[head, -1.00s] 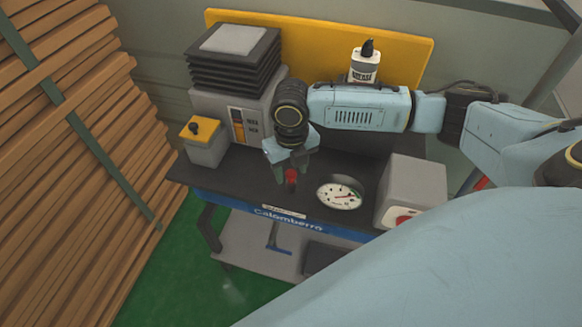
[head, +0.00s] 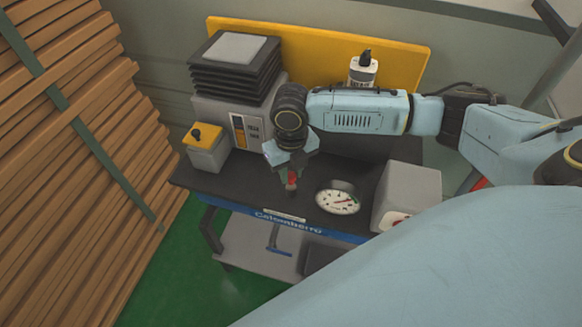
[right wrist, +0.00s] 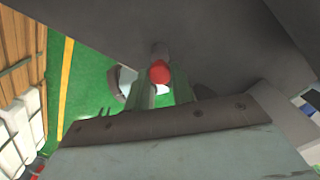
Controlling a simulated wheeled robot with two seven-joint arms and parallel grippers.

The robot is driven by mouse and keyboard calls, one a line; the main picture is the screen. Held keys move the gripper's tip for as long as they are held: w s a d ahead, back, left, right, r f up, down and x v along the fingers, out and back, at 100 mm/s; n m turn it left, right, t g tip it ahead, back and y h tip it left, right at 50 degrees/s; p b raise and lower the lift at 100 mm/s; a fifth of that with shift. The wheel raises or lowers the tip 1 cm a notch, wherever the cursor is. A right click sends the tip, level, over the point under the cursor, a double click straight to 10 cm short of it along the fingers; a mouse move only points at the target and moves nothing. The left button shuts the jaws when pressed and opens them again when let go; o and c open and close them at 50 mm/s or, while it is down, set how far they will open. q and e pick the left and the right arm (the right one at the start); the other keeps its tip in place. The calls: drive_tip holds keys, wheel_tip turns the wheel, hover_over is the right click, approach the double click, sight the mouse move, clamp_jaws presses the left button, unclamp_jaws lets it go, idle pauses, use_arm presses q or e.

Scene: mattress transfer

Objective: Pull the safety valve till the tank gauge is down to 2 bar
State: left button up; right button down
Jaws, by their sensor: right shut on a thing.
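The safety valve is a small red knob (head: 292,184) at the front of the dark bench top. It also shows as a red ball in the right wrist view (right wrist: 160,72). My right gripper (head: 290,180) reaches down from above and is shut on this knob. The fingers partly hide it. The tank gauge (head: 338,202), a round white dial with a red needle, lies just right of the knob. Its needle points to the right and upward, but the numbers are too small to read. My left gripper is not in view.
The bench (head: 235,185) carries a grey machine with black bellows (head: 234,62), a yellow-topped box (head: 205,147), a white bottle (head: 362,72) and a grey box with a red part (head: 410,188). Stacked wooden slats (head: 70,170) stand left. Green floor (head: 190,270) is clear in front.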

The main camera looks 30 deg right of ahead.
sight(291, 175)
drive_tip(key=shift+r, duration=0.15)
drive_tip(key=c, duration=1.2)
unclamp_jaws()
wheel_tip(291, 175, up, 14)
drive_tip(key=shift+f+p, duration=0.25)
drive_tip(key=shift+p, duration=0.1)
